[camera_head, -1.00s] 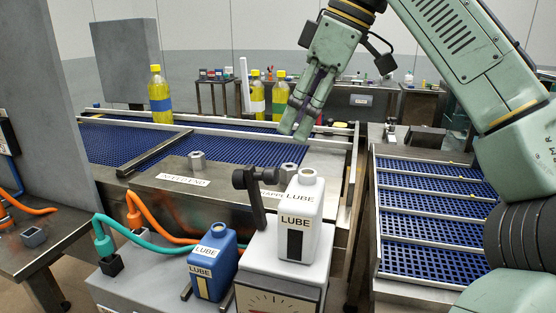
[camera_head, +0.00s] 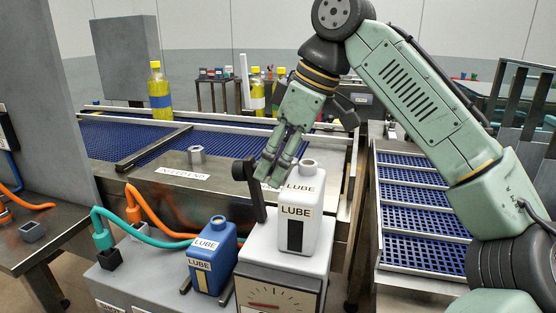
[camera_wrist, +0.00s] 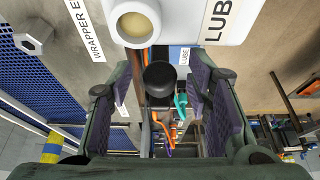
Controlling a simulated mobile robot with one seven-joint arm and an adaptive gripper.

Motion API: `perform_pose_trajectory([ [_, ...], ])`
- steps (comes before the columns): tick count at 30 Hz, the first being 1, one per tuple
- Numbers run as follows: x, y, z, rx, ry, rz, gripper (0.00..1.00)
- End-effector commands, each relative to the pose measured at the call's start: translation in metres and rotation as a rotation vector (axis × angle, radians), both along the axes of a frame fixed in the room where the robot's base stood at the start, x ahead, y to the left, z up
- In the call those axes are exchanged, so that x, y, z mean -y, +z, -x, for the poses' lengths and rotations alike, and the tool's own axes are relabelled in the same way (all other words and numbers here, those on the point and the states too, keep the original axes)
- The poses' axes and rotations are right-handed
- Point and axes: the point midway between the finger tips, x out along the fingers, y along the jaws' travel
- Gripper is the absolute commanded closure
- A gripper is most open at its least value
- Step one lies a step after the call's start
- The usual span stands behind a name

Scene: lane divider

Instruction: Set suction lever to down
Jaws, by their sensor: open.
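The suction lever is a black arm with a round black knob (camera_head: 243,170) standing up from the grey box that carries a dial. It points upward with a slight tilt. In the wrist view the knob (camera_wrist: 160,78) shows end-on between my fingers. My gripper (camera_head: 268,182) is open, pointing down, just right of the lever in the head view. Its fingers (camera_wrist: 160,100) flank the knob in the wrist view, but contact cannot be told. The lever's lower arm is mostly hidden in the wrist view.
A white LUBE bottle (camera_head: 297,220) stands on the box close beside the lever and my fingers. A blue LUBE bottle (camera_head: 212,262) stands to the left. Orange and teal (camera_head: 101,232) hoses run at left. A blue conveyor (camera_head: 115,142) lies behind.

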Motion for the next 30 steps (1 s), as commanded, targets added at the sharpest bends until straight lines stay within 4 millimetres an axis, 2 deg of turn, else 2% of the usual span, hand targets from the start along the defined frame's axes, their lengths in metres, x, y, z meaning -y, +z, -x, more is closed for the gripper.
perform_pose_trajectory([
  [2, 0.0, 0.0001, 0.0, 0.0, 0.0, 0.0, 0.55],
  [22, 0.0001, 0.0004, 0.0001, 0.0, 0.0, 0.0, 0.99],
  [30, 0.0002, 0.0005, 0.0002, 0.0, 0.0, 0.0, 1.0],
])
